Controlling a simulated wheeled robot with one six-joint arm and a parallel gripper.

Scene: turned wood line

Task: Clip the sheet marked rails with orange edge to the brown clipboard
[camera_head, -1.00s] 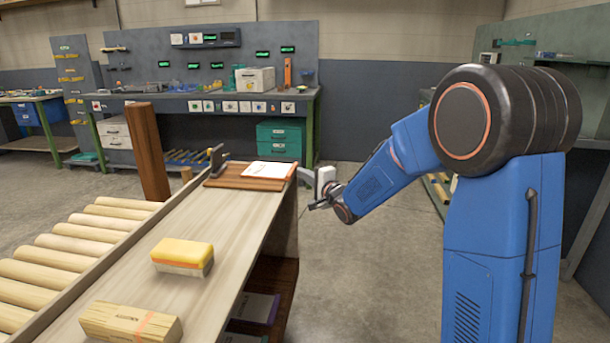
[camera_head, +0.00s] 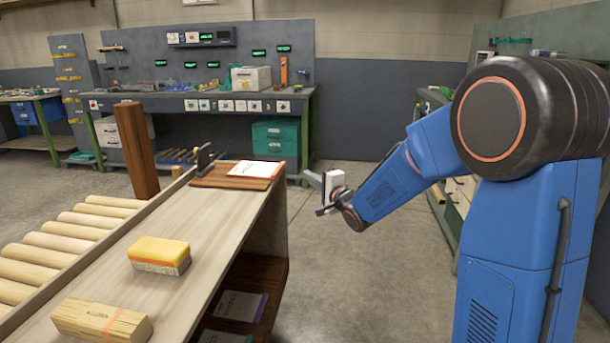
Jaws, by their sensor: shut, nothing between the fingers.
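The brown clipboard (camera_head: 210,180) lies flat at the far end of the wooden bench. A dark upright piece (camera_head: 203,158), perhaps its clip, stands at its left end. A white sheet (camera_head: 256,169) lies on the clipboard's right part; its marking is too small to read and I cannot tell whether the clip holds it. My gripper (camera_head: 311,194) is to the right of the bench's far end, apart from the clipboard and sheet. It is shut and empty. Two printed sheets or folders lie on the shelf under the bench, one with a purple edge (camera_head: 241,306).
A roller conveyor (camera_head: 50,242) and a brown post (camera_head: 136,152) stand left. Open floor (camera_head: 370,265) lies right of the bench.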

